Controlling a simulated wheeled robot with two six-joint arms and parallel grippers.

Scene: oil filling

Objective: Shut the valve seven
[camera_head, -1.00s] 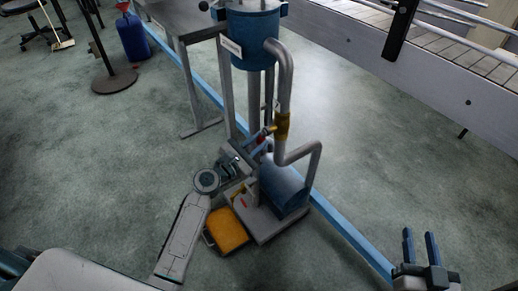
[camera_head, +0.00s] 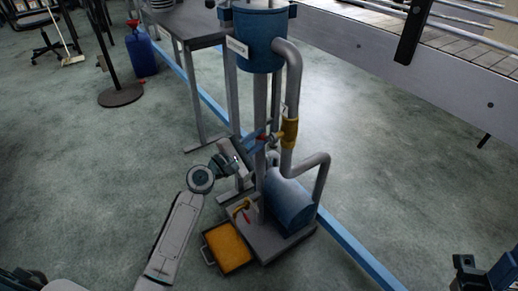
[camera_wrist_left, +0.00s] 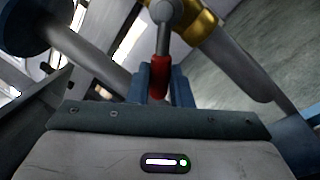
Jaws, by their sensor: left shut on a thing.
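A brass valve (camera_head: 289,132) sits on the grey pipe below the blue tank. Its handle has a red grip (camera_head: 268,141) pointing left. My left gripper (camera_head: 258,139) reaches it from the left. In the left wrist view, my left gripper's blue fingers (camera_wrist_left: 162,84) are shut around the red grip (camera_wrist_left: 160,72). The grey lever above it leads to the brass valve body (camera_wrist_left: 194,20). My right gripper (camera_head: 482,272) is cut off at the bottom right corner, and its opening is unclear. I cannot read a valve number.
The blue tank (camera_head: 258,45) stands on legs above a blue motor (camera_head: 290,200) on a grey base. A smaller red-handled fitting (camera_head: 241,208) and a yellow tray (camera_head: 228,248) are low in front. A conveyor (camera_head: 440,65) runs along the right.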

